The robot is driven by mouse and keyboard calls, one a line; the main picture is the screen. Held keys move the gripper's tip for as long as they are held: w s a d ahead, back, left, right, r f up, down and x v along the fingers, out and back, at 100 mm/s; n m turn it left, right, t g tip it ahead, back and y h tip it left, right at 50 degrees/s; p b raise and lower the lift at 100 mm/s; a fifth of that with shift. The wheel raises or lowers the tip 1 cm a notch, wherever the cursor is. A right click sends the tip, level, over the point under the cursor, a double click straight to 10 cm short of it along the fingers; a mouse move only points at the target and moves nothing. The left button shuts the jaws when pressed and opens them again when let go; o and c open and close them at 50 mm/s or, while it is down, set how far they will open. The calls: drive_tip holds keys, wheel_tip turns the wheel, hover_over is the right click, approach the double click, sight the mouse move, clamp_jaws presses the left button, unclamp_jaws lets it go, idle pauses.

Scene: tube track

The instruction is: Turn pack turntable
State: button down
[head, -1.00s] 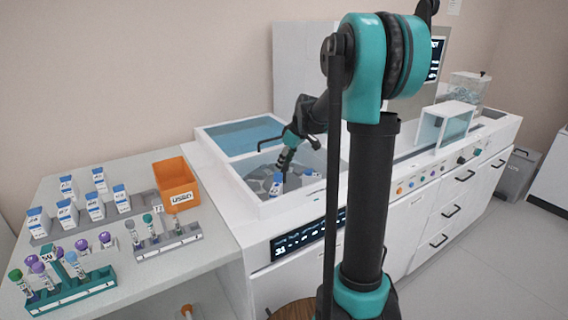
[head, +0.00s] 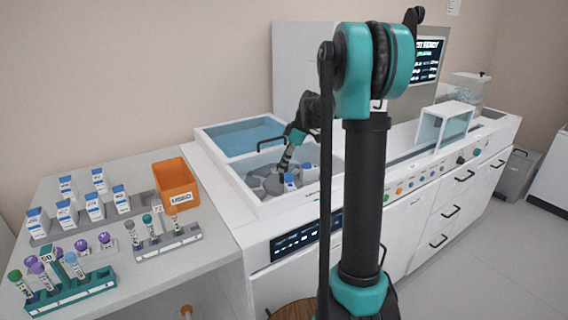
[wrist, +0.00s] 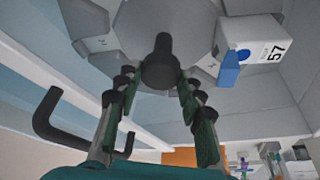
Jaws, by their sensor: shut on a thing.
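The pack turntable (head: 262,184) is a grey segmented disc in the front well of the white bench unit. In the wrist view its pale hub (wrist: 195,30) has a dark upright knob (wrist: 161,65). My gripper (head: 282,168) points down into the well. In the wrist view my gripper (wrist: 158,85) has its green-black fingers on both sides of the knob, shut on it. Two blue-capped white packs (head: 290,181) stand on the turntable's right side; a white pack marked 57 (wrist: 258,50) shows in the wrist view.
A well with a blue interior and a black handle (wrist: 50,115) lies beside the turntable well. At left, a table holds an orange bin (head: 176,186), several white packs (head: 67,213) and tube racks (head: 72,290).

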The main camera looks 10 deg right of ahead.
drive_tip(key=shift+w+n+g, duration=0.1)
drive_tip(key=shift+n+g, duration=0.3)
drive_tip(key=shift+n, duration=1.1)
drive_tip(key=c, duration=1)
unclamp_jaws()
drive_tip(key=shift+o, duration=0.2)
drive_tip(key=v, duration=1.2)
drive_tip(key=shift+w, duration=0.2)
